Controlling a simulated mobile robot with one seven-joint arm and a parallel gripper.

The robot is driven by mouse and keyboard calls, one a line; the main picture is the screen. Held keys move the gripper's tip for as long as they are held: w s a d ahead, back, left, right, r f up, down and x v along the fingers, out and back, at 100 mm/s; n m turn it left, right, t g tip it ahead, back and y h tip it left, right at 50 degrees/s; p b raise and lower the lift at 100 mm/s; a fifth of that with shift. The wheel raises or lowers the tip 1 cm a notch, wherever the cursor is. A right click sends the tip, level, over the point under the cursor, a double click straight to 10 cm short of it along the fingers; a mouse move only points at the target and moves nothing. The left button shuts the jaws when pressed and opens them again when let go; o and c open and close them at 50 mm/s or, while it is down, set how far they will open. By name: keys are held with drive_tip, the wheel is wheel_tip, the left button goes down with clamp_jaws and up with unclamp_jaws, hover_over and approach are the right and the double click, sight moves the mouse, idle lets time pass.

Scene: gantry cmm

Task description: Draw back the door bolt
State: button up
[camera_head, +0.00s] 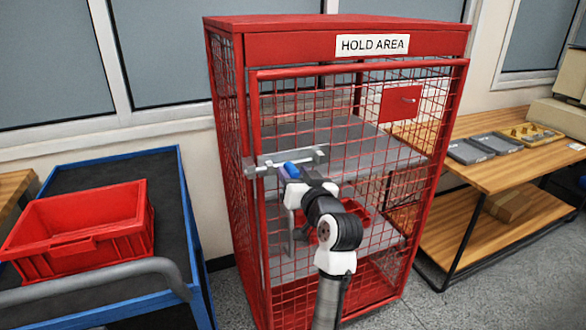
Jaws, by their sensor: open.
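The red mesh cage (354,29) has a "HOLD AREA" sign and a red-framed mesh door (262,120), which looks shut. The grey door bolt (308,157) lies across the left edge of the door, with its left end at the cage post. My arm reaches up from the bottom in front of the door. My gripper (284,172) is open at the bolt, and a blue part shows there. My wrist hides part of the bolt and the door behind it. I cannot tell whether the fingers touch the bolt.
Grey shelves (340,140) stand inside the cage. A blue-edged cart (188,235) with a red crate (80,232) stands at the left. A wooden bench (490,178) with grey cases (470,152) stands at the right. Grey floor shows in front of the bench.

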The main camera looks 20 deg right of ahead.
drive_tip(key=shift+w, duration=0.65)
clamp_jaws()
